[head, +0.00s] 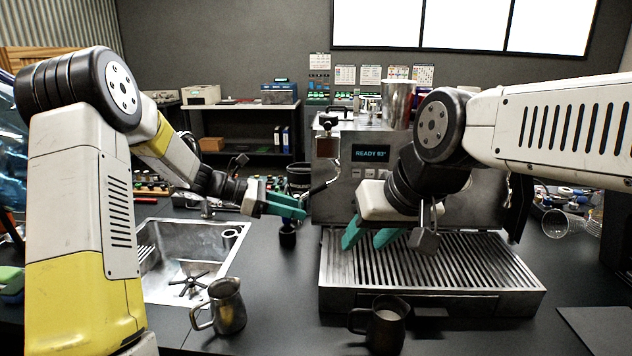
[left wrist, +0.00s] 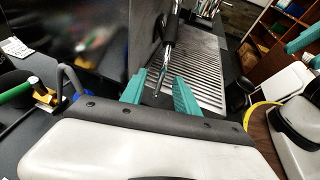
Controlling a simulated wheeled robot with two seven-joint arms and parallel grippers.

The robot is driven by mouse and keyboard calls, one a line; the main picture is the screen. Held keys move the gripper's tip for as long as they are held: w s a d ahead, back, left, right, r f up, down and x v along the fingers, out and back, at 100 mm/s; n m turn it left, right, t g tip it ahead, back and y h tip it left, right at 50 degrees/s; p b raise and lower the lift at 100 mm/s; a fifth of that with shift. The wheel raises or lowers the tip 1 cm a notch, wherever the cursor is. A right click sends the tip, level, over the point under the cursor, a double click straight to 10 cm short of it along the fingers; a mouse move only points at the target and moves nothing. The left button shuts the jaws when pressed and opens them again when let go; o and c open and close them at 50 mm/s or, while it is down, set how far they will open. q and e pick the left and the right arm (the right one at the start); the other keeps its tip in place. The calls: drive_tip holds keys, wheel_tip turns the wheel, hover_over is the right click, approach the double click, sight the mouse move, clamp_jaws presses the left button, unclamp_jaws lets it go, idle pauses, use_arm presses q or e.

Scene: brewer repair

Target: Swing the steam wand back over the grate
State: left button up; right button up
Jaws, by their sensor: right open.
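The steam wand (head: 326,184) hangs from the left side of the brewer (head: 370,178) and slants down to the left, outside the grate (head: 440,262). My left gripper (head: 304,207) is just left of the wand. In the left wrist view, the wand (left wrist: 166,62) runs down between the two teal fingers of my left gripper (left wrist: 157,90). These fingers stand apart, and whether either touches the wand cannot be told. My right gripper (head: 370,240) is open above the left part of the grate, fingers pointing down. The grate's slats also show in the left wrist view (left wrist: 202,72).
A steel jug (head: 227,306) stands by the sink (head: 165,255). A dark mug (head: 386,325) stands in front of the grate. A small black object (head: 288,236) is on the counter below my left gripper. Glassware (head: 565,222) lies at the right.

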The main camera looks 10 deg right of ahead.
use_arm(q)
drive_tip(key=c, duration=0.5)
drive_tip(key=s+d+n+t+y, duration=0.3)
drive_tip(key=s+n+t, duration=0.4)
drive_tip(key=n+t, duration=0.1)
drive_tip(key=shift+s+t+y, duration=0.25)
drive_tip(key=shift+t+y, duration=0.15)
drive_tip(key=shift+t, duration=0.2)
idle(0.8)
drive_tip(key=o, duration=0.5)
